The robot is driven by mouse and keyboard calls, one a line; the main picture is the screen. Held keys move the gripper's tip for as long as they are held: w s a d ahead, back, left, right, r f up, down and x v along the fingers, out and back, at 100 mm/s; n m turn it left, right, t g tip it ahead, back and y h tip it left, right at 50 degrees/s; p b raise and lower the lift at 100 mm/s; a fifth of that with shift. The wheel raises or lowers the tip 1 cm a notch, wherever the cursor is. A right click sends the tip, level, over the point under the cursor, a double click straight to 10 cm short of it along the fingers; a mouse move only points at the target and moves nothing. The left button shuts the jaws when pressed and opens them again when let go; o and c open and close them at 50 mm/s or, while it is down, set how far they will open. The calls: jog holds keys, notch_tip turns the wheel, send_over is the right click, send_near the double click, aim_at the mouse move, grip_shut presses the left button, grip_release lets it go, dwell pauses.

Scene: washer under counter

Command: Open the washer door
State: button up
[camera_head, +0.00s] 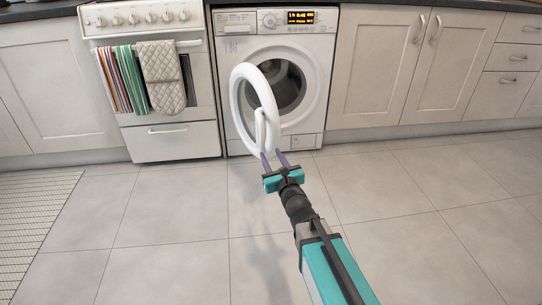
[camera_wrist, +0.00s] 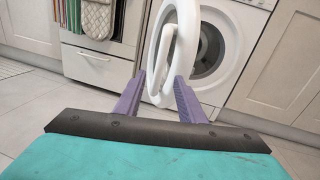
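The white washer (camera_head: 305,60) stands under the counter, and it also shows in the wrist view (camera_wrist: 252,20). Its round white door (camera_head: 238,108) is swung out on the left side, at a wide angle to the front, so the dark drum opening (camera_head: 290,85) shows. In the wrist view the door (camera_wrist: 190,25) appears as a narrow ring with a white handle (camera_wrist: 165,45) on its face. My gripper (camera_head: 273,155) is open, its purple fingers apart, low by the door. In the wrist view, the gripper (camera_wrist: 160,82) has the door's lower part between its fingertips; contact cannot be told.
A white stove (camera_head: 170,142) with hanging towels (camera_head: 122,80) stands left of the washer. Closed cabinets (camera_head: 375,65) stand to the right. A woven mat (camera_head: 30,215) lies at the left. The tiled floor (camera_head: 170,250) is otherwise clear.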

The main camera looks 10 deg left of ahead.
jog(key=shift+r+p, duration=0.15)
jog(key=shift+p, duration=0.2)
grip_shut()
jog(key=s+d+r+n+g+h+p, duration=0.1)
jog(key=s+d+n+g+p, duration=0.95)
jog(key=p, duration=1.05)
jog(key=s+d+r+n+g+h+p, duration=0.1)
jog(key=s+d+n+g+p, duration=0.45)
jog(key=s+n+p, duration=1.25)
jog(key=s+d+r+g+h+p, duration=0.2)
jog(key=s+d+r+h+p, duration=0.1)
jog(key=s+d+p, duration=0.5)
jog(key=s+d+r+g+h+p, duration=0.2)
jog(key=s+d+r+h+p, duration=0.2)
jog(key=s+d+p, duration=0.5)
jog(key=d+r+p, duration=0.1)
jog(key=d+p, duration=0.1)
jog(key=d, duration=0.2)
jog(key=shift+d+r+g+h, duration=0.2)
jog(key=shift+r+g+h, duration=0.05)
jog(key=shift+g+h, duration=0.05)
